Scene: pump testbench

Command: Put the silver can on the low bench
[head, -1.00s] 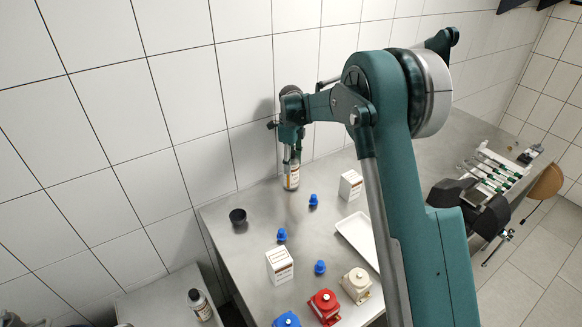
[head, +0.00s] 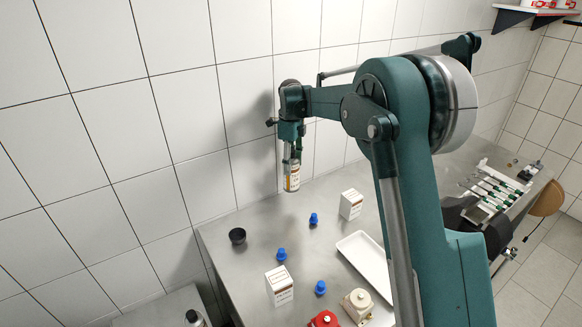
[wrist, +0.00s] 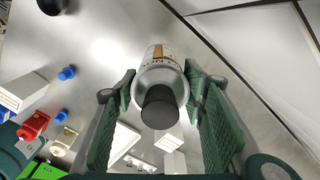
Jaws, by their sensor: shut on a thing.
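My gripper (head: 291,158) is shut on the silver can (head: 291,182), which has an orange-and-white label and hangs upright above the back of the metal table. In the wrist view the silver can (wrist: 158,72) sits between the green fingers of my gripper (wrist: 163,84), its black cap towards the camera. The low bench (head: 160,308) shows at the bottom left, below the table's left edge; most of it is out of frame. A bottle with a dark cap (head: 195,317) stands on it, cut off by the frame edge.
The metal table (head: 240,262) holds a black cup (head: 237,236), several blue fittings, two white boxes (head: 279,286) (head: 351,205), a white tray (head: 362,262), and red and cream pump parts (head: 357,305). A tiled wall (head: 130,130) stands close behind the can.

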